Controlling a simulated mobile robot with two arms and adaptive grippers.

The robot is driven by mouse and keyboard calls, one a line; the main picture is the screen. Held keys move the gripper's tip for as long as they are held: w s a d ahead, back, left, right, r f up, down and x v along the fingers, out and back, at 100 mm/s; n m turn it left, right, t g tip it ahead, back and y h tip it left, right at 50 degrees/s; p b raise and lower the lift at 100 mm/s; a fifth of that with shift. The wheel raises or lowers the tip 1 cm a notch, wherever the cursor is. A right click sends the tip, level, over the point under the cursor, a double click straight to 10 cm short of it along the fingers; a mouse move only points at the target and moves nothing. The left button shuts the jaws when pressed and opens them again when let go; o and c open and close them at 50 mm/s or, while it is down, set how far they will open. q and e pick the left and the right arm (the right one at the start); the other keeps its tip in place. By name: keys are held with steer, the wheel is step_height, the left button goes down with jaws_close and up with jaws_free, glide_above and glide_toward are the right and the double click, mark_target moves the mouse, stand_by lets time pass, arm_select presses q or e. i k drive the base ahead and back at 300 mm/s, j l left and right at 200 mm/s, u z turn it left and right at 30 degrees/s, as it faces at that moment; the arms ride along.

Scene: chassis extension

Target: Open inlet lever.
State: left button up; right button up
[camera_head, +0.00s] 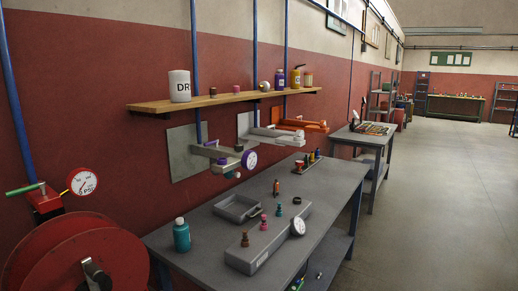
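A green lever (24,189) sticks out to the left from a red valve block (44,200) at the left edge of the head view. It lies nearly level, tilted slightly. A blue pipe (20,110) comes down the wall to the block. A round white pressure gauge with a red rim (82,181) sits just right of the block. A large red hose reel (72,258) is below them. Which lever the task calls the inlet lever is not marked in view. Neither of my grippers shows in this view.
A grey workbench (165,236) right of the reel carries a teal bottle (182,236), a long grey block (262,252) with small fittings and a gauge, and a tray (238,207). A wooden shelf (225,99) hangs above. Open floor (430,210) lies at the right.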

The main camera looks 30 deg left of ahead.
mark_target(216, 141)
steer(key=i+u, duration=0.15)
steer(key=u, duration=1.05)
steer(key=i+l+u, duration=0.45)
steer(key=l, duration=0.2)
steer(key=i+l+u, duration=0.2)
steer(key=l, duration=0.15)
steer(key=l+u, duration=0.25)
steer(key=i+l+u, duration=0.2)
steer(key=l, duration=0.3)
steer(key=i+l, duration=0.15)
steer(key=l, duration=0.25)
steer(key=i+l, duration=0.15)
steer(key=l, duration=0.25)
steer(key=i+l, duration=0.15)
steer(key=l, duration=0.2)
